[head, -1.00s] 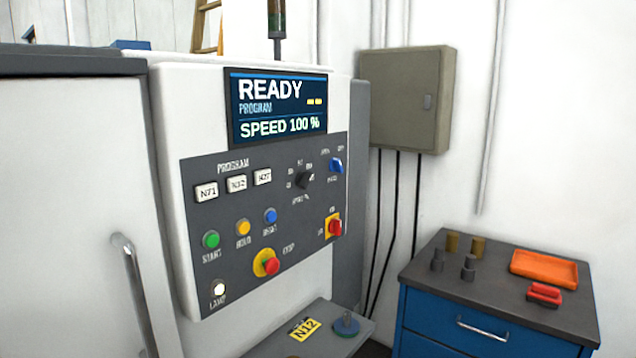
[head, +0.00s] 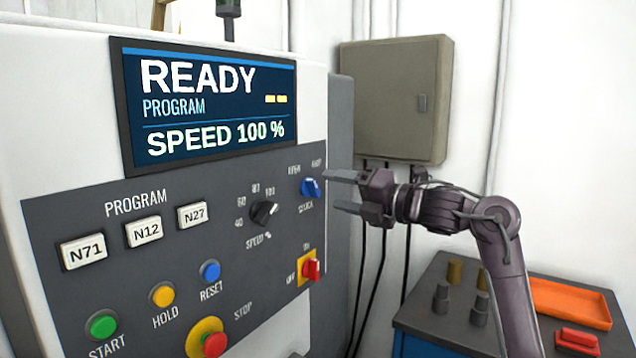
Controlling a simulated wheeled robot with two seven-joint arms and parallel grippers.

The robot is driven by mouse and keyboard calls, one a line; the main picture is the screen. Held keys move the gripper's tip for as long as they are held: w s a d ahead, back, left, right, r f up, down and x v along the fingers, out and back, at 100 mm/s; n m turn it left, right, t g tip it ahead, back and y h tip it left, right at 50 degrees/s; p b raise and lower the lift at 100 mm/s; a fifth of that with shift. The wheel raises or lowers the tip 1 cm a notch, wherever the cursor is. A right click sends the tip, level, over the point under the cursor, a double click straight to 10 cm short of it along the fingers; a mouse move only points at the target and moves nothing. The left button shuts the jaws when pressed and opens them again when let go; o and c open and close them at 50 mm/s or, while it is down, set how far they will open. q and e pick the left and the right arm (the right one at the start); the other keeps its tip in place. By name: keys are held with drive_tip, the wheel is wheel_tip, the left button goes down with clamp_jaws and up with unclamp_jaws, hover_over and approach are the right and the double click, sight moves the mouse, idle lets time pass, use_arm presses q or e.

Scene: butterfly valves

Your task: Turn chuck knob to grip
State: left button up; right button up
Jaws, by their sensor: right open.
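The blue chuck knob (head: 310,188) is on the grey control panel, at its upper right, above the label CHUCK. Labels that seem to read OPEN and GRIP sit above it; I cannot tell for sure which one its pointer faces. My right gripper (head: 332,190) comes in from the right with its two fingers open, one above the other, pointing left at the knob. The fingertips look close to the knob's right side, but they are not around it. Nothing is between the fingers. My left gripper is not in view.
The black speed knob (head: 264,213) is left of the chuck knob, and a red switch on a yellow plate (head: 311,269) is below it. The screen (head: 210,103) reads READY, SPEED 100 %. A grey wall box (head: 390,95) is behind my gripper. A blue cabinet (head: 410,345) stands lower right.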

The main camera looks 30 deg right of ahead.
sight(318, 188)
drive_tip(key=p+x, duration=0.1)
drive_tip(key=x, duration=0.2)
drive_tip(key=shift+d, duration=0.1)
drive_tip(key=shift+x, duration=1)
drive_tip(key=shift+d+f, duration=0.1)
drive_tip(key=shift+f, duration=0.05)
drive_tip(key=c, duration=1)
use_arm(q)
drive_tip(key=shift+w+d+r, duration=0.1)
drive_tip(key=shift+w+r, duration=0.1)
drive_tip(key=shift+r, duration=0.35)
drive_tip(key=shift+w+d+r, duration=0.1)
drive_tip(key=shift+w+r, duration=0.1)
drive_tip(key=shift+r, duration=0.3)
